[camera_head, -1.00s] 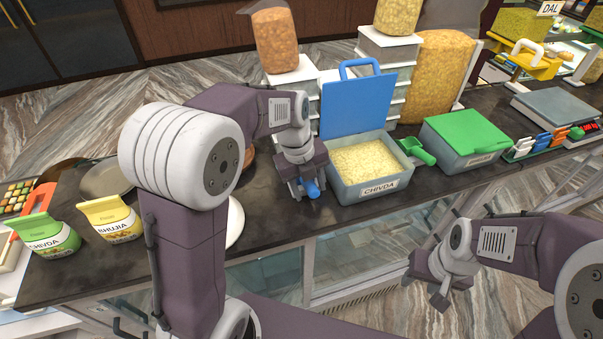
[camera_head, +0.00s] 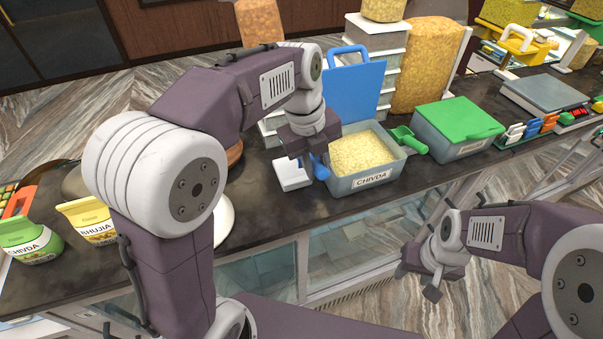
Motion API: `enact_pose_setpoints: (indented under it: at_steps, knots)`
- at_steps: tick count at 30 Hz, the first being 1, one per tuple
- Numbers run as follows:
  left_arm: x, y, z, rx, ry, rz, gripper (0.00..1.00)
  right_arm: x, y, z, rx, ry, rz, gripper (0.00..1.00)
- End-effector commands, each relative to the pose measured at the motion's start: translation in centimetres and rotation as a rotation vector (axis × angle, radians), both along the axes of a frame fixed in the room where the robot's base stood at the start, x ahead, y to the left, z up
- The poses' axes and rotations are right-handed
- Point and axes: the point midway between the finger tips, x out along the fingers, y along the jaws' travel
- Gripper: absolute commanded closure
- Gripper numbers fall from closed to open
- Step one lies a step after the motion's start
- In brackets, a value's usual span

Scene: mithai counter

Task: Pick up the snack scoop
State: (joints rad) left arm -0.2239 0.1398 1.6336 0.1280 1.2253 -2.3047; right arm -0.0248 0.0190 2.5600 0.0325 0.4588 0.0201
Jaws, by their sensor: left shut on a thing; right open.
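My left gripper (camera_head: 308,155) is shut on a blue thing (camera_head: 320,168), which looks like the handle of the blue snack scoop. It is held at the left side of the open CHIVDA bin (camera_head: 377,179), above the counter. The scoop's bowl is hidden, and I cannot tell whether it touches the bin. The bin is full of yellow snack mix (camera_head: 361,151), with its blue lid (camera_head: 355,93) upright behind it. A green scoop (camera_head: 408,139) lies between this bin and a closed green-lidded bin (camera_head: 458,118). My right gripper (camera_head: 434,283) is open and empty in front of the counter.
A small white block (camera_head: 291,174) sits on the dark counter (camera_head: 277,212) below my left gripper. CHIVDA (camera_head: 30,240) and BHUJIA (camera_head: 90,222) packs stand at the left. A scale (camera_head: 545,94) is at the right. White stacked containers (camera_head: 385,60) stand behind the bins.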

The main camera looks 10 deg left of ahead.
Motion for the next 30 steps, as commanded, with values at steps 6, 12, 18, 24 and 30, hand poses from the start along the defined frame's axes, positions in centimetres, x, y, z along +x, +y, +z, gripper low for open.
enact_pose_setpoints:
  at_steps: [6,12,18,24,30]
  knots:
    - [-1.5,-4.5,2.7,-0.001,-0.002,-0.006,1.0,0.0,0.0,-0.8,0.0,0.0,0.0,0.55]
    - [-2.2,-6.6,4.2,-0.001,-0.001,-0.001,1.0,0.0,0.0,-0.9,0.0,0.0,0.0,0.55]
    - [-2.4,-7.0,4.4,-0.001,0.001,0.001,1.0,0.0,0.0,-0.9,0.0,0.0,0.0,0.55]
    - [-2.3,-6.9,4.4,0.0,0.0,0.001,1.0,0.0,0.0,-0.9,0.0,0.0,0.0,0.55]
    - [-2.3,-6.9,4.4,-0.001,0.001,0.002,1.0,0.0,0.0,-0.9,0.0,0.0,0.0,0.55]
